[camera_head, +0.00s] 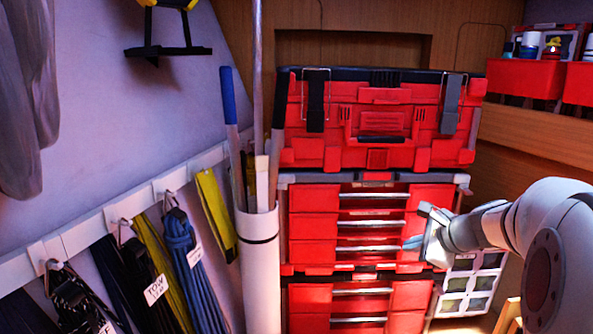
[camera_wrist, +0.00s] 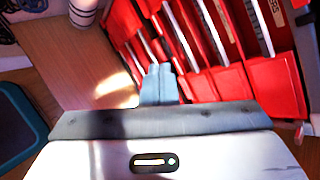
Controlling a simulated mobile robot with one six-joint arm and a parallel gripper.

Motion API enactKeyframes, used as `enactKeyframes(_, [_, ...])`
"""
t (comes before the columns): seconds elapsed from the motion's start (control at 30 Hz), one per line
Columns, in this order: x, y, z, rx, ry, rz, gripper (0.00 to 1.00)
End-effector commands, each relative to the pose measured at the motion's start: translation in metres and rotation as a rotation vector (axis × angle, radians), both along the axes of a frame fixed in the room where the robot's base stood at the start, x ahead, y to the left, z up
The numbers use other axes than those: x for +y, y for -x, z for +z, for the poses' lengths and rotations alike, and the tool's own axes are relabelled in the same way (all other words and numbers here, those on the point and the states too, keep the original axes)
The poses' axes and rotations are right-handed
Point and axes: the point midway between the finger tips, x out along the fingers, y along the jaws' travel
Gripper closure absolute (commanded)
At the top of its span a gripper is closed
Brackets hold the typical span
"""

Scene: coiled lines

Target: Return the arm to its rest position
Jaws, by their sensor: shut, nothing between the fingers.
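My white arm comes in from the right of the head view. My gripper (camera_head: 410,243) is in front of the right side of the red drawer stack (camera_head: 313,226), with its fingers pointing left. In the wrist view my gripper (camera_wrist: 157,70) shows its grey fingers together, with nothing between them. The red drawers (camera_wrist: 205,85) lie beyond the fingertips in that view. I cannot tell the exact gap between the fingers and the drawers.
A white tube (camera_head: 260,265) holding poles stands left of the drawers. Coiled lines, including a blue one (camera_head: 182,250), hang from a white rail (camera_head: 90,228) on the left wall. Red bins (camera_head: 527,78) sit on a shelf at upper right. Wooden floor (camera_wrist: 85,60) shows in the wrist view.

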Motion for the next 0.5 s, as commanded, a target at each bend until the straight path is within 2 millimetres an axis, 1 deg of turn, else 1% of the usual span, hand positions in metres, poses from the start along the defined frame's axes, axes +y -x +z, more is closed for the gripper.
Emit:
enactKeyframes(0.03, [0.035,0.025,-0.005,0.011,0.126,0.165,1.0])
enactKeyframes(0.07, [0.05,0.041,-0.009,0.017,0.205,0.262,1.0])
enactKeyframes(0.1, [0.068,0.062,-0.016,0.023,0.305,0.393,1.0])
enactKeyframes(0.17, [0.09,0.095,-0.026,0.029,0.454,0.591,1.0])
enactKeyframes(0.2, [0.1,0.117,-0.033,0.032,0.552,0.723,1.0])
enactKeyframes(0.27, [0.111,0.148,-0.043,0.033,0.69,0.915,1.0])
enactKeyframes(0.3, [0.115,0.167,-0.049,0.032,0.776,1.035,1.0])
enactKeyframes(0.4, [0.117,0.205,-0.062,0.032,0.954,1.291,1.0])
enactKeyframes(0.5, [0.114,0.229,-0.07,0.033,1.079,1.471,1.0])
